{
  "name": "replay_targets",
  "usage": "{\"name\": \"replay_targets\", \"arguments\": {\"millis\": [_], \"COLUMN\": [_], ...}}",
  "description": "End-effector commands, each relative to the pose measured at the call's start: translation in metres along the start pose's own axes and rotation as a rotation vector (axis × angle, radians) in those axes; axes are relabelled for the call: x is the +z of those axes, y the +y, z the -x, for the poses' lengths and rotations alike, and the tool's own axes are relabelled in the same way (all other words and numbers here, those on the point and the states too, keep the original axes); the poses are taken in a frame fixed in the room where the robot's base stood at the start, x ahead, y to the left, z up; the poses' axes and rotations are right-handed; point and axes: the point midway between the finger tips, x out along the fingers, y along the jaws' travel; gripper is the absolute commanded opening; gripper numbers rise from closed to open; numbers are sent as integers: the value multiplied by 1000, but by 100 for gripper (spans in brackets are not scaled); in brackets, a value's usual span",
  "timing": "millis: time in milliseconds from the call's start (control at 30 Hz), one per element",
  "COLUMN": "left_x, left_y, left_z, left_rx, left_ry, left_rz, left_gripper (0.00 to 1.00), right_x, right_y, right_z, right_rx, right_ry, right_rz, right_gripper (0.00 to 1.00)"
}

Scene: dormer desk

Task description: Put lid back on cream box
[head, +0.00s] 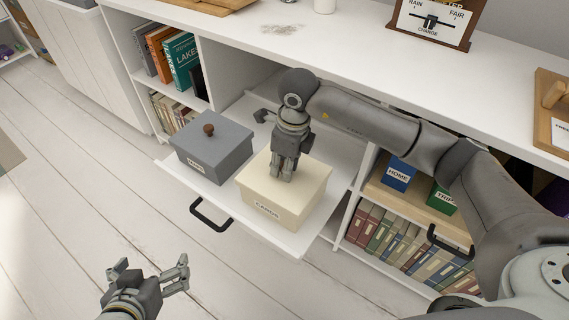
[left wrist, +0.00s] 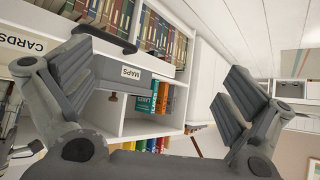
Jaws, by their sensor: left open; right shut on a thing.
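The cream box (head: 276,206), labelled CARDS, stands on the pulled-out white drawer board, right of a grey box. Its cream lid (head: 256,174) lies flat over the top and looks level; whether it is fully seated I cannot tell. My right gripper (head: 283,178) points down at the middle of the lid, shut on its knob, which the fingers hide. My left gripper (head: 150,276) is open and empty, low at the left above the floor. Its open fingers (left wrist: 168,85) also show in the left wrist view, with the CARDS label at the left edge.
The grey MAPS box (head: 212,145) with a brown knob stands close left of the cream box. The drawer board (head: 314,231) has a black handle (head: 211,215) in front. Book shelves flank it, and the white desktop (head: 335,62) overhangs behind. The floor at left is clear.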

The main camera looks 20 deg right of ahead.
Motion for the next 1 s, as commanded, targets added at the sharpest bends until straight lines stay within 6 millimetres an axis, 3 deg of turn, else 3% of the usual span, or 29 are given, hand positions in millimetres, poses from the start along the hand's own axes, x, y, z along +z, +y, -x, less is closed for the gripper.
{"name": "replay_targets", "arguments": {"millis": [1000], "left_x": [-22], "left_y": [3], "left_z": [-3], "left_rx": [7], "left_ry": [103], "left_rz": [-2], "left_gripper": [100], "right_x": [-1], "right_y": [0], "right_z": [-5], "right_rx": [0], "right_ry": [0], "right_rz": [0], "right_gripper": [0]}}
